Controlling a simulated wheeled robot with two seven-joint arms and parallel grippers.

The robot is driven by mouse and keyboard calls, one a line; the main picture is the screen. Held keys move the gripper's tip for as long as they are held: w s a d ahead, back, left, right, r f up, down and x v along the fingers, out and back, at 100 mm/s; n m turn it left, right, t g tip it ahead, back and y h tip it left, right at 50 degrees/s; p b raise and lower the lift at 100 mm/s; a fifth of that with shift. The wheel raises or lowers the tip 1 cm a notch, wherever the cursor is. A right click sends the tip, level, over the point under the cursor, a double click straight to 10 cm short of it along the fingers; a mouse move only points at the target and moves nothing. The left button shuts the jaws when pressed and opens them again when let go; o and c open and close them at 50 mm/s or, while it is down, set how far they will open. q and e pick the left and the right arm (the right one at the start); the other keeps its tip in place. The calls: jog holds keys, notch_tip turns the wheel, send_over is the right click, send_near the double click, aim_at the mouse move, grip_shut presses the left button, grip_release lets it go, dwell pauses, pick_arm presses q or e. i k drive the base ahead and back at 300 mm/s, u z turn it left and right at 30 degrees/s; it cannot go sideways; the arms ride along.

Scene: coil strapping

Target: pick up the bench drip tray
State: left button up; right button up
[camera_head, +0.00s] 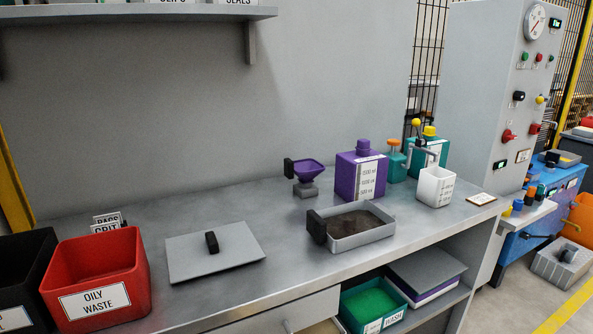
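The bench drip tray (379,237) is a shallow grey rectangular tray with a dark brown floor. It sits flat on the metal bench (290,258), right of the middle, close to the front edge. A black block-like handle (316,227) is on its left end. Neither of my grippers shows in the head view, and nothing touches the tray from above.
A flat grey plate (196,256) with a black knob lies left of the tray. A purple container (345,178) and a purple funnel (309,173) stand behind it. A white beaker (436,187) is to the right. A red bin (97,268) is at far left.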

aim_at(343, 227)
jog(key=z, duration=1.7)
jog(key=i, duration=1.75)
